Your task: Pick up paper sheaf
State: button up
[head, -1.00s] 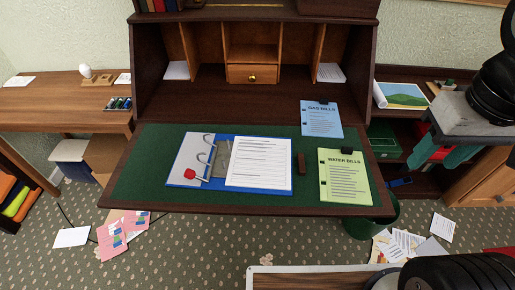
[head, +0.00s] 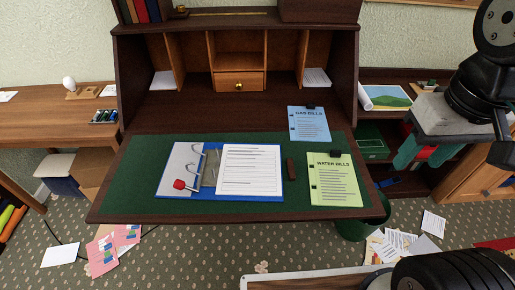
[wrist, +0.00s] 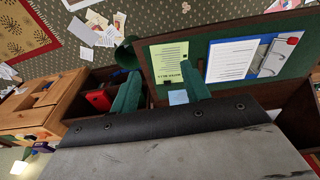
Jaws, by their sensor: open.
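On the green desk top (head: 140,200) an open blue ring binder (head: 183,168) holds a stack of white printed paper (head: 250,170). Right of it lie a green "WATER BILLS" sheaf (head: 334,185) and, further back, a blue "GAS BILLS" sheaf (head: 309,126), each with a dark clip. I cannot tell which is the task's paper sheaf. My gripper (head: 422,156), with green fingers, is open and empty, right of the desk top and apart from the papers. The wrist view shows both fingers (wrist: 160,92), the white stack (wrist: 231,60) and the green sheaf (wrist: 168,62).
A dark green bin (head: 362,225) stands under the desk's right edge. Loose papers (head: 400,243) lie on the carpet. A shelf unit with a rolled picture (head: 387,97) stands at right, and a wooden side table (head: 50,120) at left.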

aim_at(310, 123)
jog(key=u, duration=0.4)
jog(key=k, duration=1.05)
jog(key=z, duration=0.75)
jog(key=i, duration=1.75)
jog(key=u, duration=0.7)
